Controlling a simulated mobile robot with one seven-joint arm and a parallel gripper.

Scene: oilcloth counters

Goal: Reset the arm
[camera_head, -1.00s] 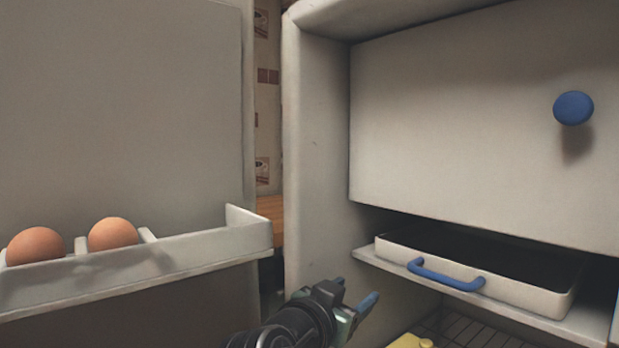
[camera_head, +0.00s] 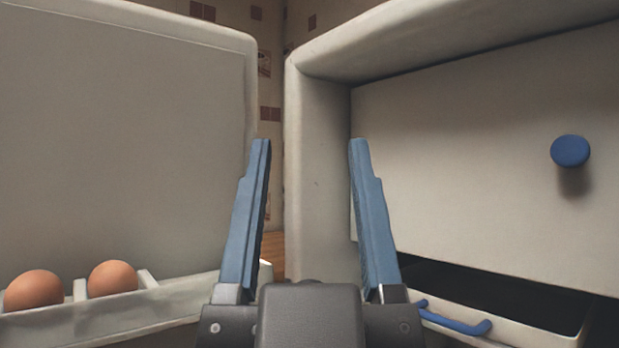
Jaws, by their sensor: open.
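My gripper (camera_head: 309,145) is in the middle of the head view with its two blue fingers pointing up and spread wide. It is open, and nothing is between the fingers. It stands in front of the gap between the open fridge door (camera_head: 120,130) on the left and the fridge body (camera_head: 318,170) on the right. The rest of my arm is hidden below the gripper.
Two brown eggs (camera_head: 112,278) sit in the door shelf (camera_head: 150,305) at lower left. On the right are a white panel with a blue knob (camera_head: 570,151) and, below it, a drawer with a blue handle (camera_head: 455,321), partly hidden by my gripper. A tiled wall (camera_head: 268,100) shows behind.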

